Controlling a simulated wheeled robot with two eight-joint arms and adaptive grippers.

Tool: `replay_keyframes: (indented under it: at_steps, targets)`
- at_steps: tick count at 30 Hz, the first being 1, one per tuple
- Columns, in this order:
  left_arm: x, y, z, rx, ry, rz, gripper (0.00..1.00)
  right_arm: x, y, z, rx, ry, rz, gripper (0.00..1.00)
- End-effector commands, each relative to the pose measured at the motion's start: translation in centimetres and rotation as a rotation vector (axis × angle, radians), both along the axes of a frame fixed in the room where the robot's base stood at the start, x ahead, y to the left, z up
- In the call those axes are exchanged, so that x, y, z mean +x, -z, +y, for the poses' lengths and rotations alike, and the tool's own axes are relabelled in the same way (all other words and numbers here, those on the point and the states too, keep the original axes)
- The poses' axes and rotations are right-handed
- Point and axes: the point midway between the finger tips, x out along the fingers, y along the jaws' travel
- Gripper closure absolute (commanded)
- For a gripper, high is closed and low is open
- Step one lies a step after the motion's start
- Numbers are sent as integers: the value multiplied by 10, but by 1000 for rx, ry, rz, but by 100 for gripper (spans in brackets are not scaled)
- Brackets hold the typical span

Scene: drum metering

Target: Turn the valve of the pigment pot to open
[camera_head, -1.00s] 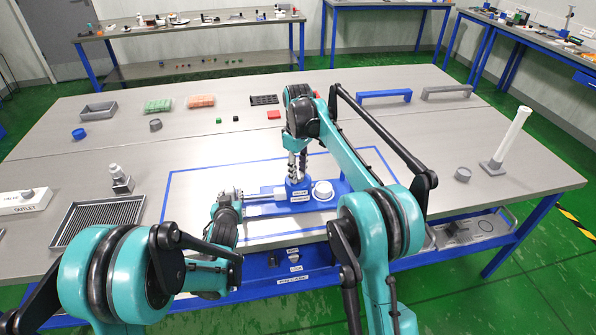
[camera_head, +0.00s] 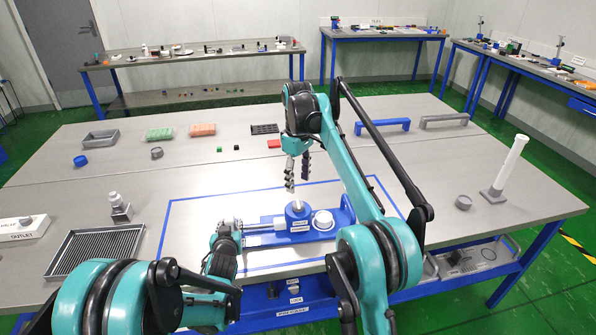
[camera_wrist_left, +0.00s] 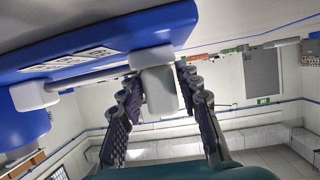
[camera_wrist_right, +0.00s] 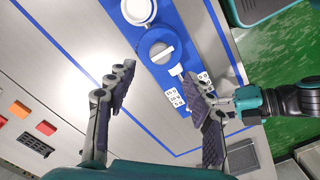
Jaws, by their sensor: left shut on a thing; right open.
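The blue pigment pot (camera_head: 298,213) stands on a blue base (camera_head: 343,214) inside the blue taped outline. In the right wrist view the pot (camera_wrist_right: 150,42) has a light bar (camera_wrist_right: 163,54) across its round top, lying at a slant. My left gripper (camera_head: 234,226) is shut on a white block (camera_wrist_left: 158,85) at the end of a rod left of the pot. My right gripper (camera_head: 297,180) is open and empty above the pot, apart from it. Its fingers (camera_wrist_right: 160,82) show spread in the right wrist view.
A white round cup (camera_head: 323,219) sits on the base right of the pot. A ribbed grey tray (camera_head: 97,262) and a small bottle on a block (camera_head: 119,207) stand to the left. A white tube on a stand (camera_head: 508,165) is at right. Free table lies behind the outline.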

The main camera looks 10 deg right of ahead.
Motion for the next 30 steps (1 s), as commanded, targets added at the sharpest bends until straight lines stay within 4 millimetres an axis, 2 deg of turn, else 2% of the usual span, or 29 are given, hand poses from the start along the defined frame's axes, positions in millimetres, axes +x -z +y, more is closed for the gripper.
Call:
replay_keyframes:
  at_steps: [3, 7, 21, 22, 24, 30]
  targets:
    - [0, 0, 0, 0, 0, -1, 100, 1, -17, 0, 0, 0, 0, 48]
    - [0, 0, 0, 0, 0, -1, 100, 0, -28, 0, 0, 0, 0, 48]
    - [0, 0, 0, 0, 0, -1, 100, 0, -33, 0, 0, 0, 0, 48]
    - [0, 0, 0, 0, 0, -1, 61, 0, -33, 0, 0, 0, 0, 48]
    - [0, 0, 0, 0, 0, -1, 43, 0, -33, 0, 0, 0, 0, 48]
    - [0, 0, 0, 0, 0, 0, 42, 0, -32, 0, 0, 0, 0, 48]
